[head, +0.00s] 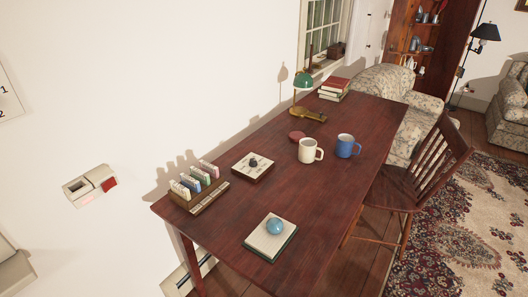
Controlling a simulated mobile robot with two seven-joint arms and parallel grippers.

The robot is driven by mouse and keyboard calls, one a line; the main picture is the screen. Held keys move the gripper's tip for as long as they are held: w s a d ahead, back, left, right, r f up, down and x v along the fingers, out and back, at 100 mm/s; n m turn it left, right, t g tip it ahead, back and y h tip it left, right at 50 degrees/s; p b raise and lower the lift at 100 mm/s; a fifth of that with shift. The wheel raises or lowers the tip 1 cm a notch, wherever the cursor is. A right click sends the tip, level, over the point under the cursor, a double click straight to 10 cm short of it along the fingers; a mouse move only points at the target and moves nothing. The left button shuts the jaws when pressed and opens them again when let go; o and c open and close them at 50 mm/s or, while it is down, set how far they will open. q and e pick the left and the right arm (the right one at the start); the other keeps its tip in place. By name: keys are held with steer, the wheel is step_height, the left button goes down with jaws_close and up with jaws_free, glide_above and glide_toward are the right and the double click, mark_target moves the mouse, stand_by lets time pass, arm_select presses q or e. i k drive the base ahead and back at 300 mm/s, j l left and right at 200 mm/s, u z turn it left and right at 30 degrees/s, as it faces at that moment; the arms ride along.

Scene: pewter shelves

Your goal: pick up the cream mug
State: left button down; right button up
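The cream mug (306,151) stands upright on the dark red-brown wooden table (240,222), near the middle of its length. Its handle points right, toward the blue mug (345,147), which stands close by on its right. A small gap seems to separate the handle from the blue mug. Neither of my grippers shows in the head view.
A small reddish round object (296,136) lies behind the cream mug. A green lamp (303,82), books (334,88), a square board (252,167), a card rack (197,184) and a pad with a blue ball (275,227) are on the table. A wooden chair (425,175) stands at its right side.

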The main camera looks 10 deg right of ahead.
mark_target(311, 152)
steer(key=l+u, duration=0.2)
steer(key=u, duration=0.25)
steer(key=l+u, duration=0.25)
steer(key=u, duration=0.2)
steer(key=l+u, duration=0.2)
steer(key=u, duration=0.25)
steer(key=k+l+u, duration=0.15)
steer(key=u, duration=0.25)
steer(key=k+l+u, duration=0.1)
steer(key=u, duration=0.35)
steer(key=k+l+u, duration=0.15)
steer(key=u, duration=0.3)
steer(key=k+l+u, duration=0.15)
steer(key=u, duration=0.3)
steer(key=k+u, duration=0.15)
steer(key=u, duration=0.3)
steer(key=k+l+u, duration=0.15)
steer(key=k+u, duration=0.45)
steer(key=k, duration=0.15)
steer(key=k+l+z, duration=0.15)
steer(key=k+z, duration=0.25)
steer(key=k+l+z, duration=0.25)
steer(key=z, duration=0.15)
